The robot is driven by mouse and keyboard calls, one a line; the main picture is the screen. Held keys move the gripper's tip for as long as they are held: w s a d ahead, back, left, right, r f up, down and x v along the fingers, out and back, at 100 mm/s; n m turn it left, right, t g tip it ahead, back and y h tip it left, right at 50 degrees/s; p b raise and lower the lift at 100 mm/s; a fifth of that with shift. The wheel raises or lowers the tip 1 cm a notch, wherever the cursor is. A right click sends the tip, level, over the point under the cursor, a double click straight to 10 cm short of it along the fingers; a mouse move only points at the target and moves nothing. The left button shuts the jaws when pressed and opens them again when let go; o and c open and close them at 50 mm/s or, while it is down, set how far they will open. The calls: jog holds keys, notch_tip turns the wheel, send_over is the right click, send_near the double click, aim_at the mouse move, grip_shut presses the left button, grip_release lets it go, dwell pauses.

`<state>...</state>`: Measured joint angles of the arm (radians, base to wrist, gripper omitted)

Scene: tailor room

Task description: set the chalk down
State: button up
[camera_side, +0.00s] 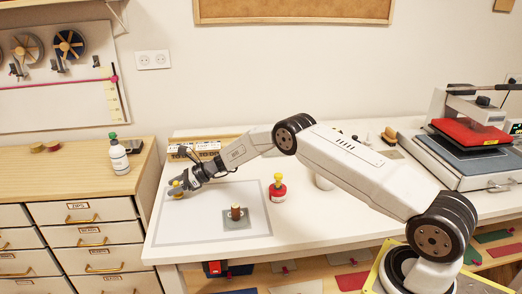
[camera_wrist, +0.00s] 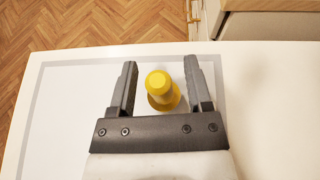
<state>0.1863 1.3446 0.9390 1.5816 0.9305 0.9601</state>
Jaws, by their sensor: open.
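A yellow knobbed piece (camera_wrist: 160,85), which I take for the chalk, stands upright on the white table. In the wrist view it is between my two dark fingers, nearer the right one, with a gap visible on the left. My gripper (camera_wrist: 160,66) is open around it. In the side view, my gripper (camera_side: 178,187) is low over the left end of the outlined mat (camera_side: 185,228), with the yellow piece (camera_side: 177,184) at its fingertips, partly hidden. Whether its base touches the mat is hard to tell.
A brown cylinder (camera_side: 236,212) stands on a grey plate (camera_side: 237,222) on the mat. A red pot with a yellow top (camera_side: 278,189) stands to the right of the mat. A heat press (camera_side: 470,150) is at the far right. The mat's front left is clear.

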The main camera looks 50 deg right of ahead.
jog(key=v, duration=1)
jog(key=shift+s+d+r, duration=0.1)
jog(key=shift+s+d, duration=0.15)
jog(key=shift+d, duration=0.05)
jog(key=s+a+r+n+g+h, duration=0.2)
jog(key=s+n+h, duration=0.1)
jog(key=s+n, duration=0.5)
jog(key=s+a+r+n+g+h, duration=0.2)
jog(key=s+n, duration=0.7)
jog(key=s, duration=0.6)
jog(key=s+a+r+n+g+h, duration=0.2)
jog(key=s+n+h, duration=0.3)
jog(key=s+n, duration=0.4)
jog(key=shift+s, duration=1.2)
